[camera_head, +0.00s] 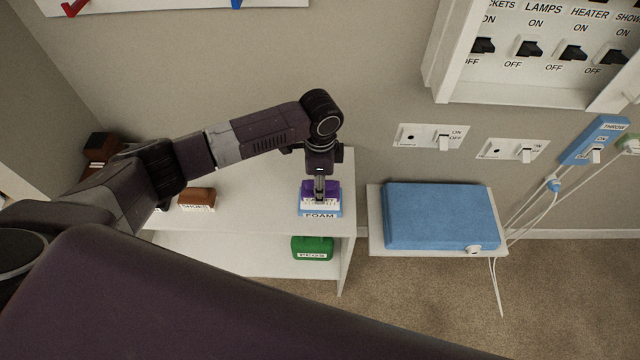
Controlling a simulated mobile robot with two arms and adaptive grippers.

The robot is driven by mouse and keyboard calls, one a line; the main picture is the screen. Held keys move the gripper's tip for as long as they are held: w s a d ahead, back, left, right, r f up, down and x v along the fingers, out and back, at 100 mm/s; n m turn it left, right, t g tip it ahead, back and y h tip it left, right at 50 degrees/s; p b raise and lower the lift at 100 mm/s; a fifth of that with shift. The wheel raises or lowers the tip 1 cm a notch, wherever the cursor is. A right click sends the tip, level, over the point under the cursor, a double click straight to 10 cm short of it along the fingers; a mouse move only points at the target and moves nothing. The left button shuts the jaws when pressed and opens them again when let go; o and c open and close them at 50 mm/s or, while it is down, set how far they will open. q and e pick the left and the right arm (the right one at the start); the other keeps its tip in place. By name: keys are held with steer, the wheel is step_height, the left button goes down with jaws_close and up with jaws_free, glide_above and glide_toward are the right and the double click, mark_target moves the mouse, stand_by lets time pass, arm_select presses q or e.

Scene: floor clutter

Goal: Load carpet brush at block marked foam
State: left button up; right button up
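The carpet brush (307,189) is a purple thing with a white label, partly hidden by my gripper; the label's visible end looks like "PET". It is at the light blue block marked FOAM (320,214), on the top of a white shelf unit; I cannot tell whether it rests fully on the block. My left gripper (320,196) points down over the brush, its fingers close together and seemingly shut on its top. My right gripper is not in view.
A brown block marked SHOES (197,199) stands left on the white shelf unit (250,222). A green block (312,247) sits on the lower shelf. A blue case (440,215) lies on a white ledge to the right. Cables hang at far right, and switches are on the wall.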

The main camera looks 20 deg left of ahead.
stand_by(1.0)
arm_select(q)
steer(key=shift+s+f+p, duration=0.1)
steer(key=shift+p, duration=0.25)
stand_by(0.5)
step_height(320, 180, up, 7)
steer(key=p, duration=0.7)
steer(key=shift+p, duration=0.4)
stand_by(0.5)
